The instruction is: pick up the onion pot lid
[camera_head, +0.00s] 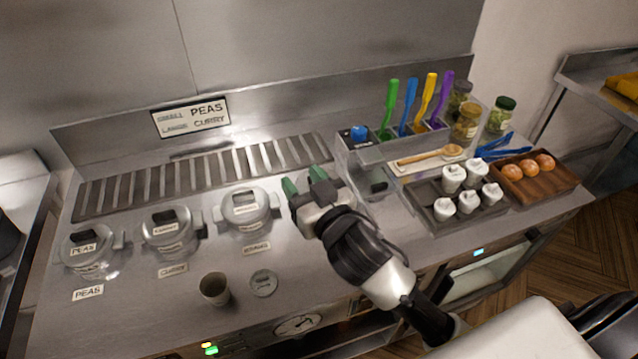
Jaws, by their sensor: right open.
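Three lidded metal pots stand in a row on the steel counter. The rightmost pot has a pale label too small to read surely; I take its lid (246,197), with a dark handle, to be the onion pot lid. The lid sits on its pot. My right gripper (304,180) has green fingertips, is open and empty, and is just right of that lid, apart from it in the picture. How high it is above the counter I cannot tell. My left gripper is not in view.
The peas pot (88,248) and middle pot (170,232) stand to the left. A cup (214,290) and round disc (263,283) are in front.

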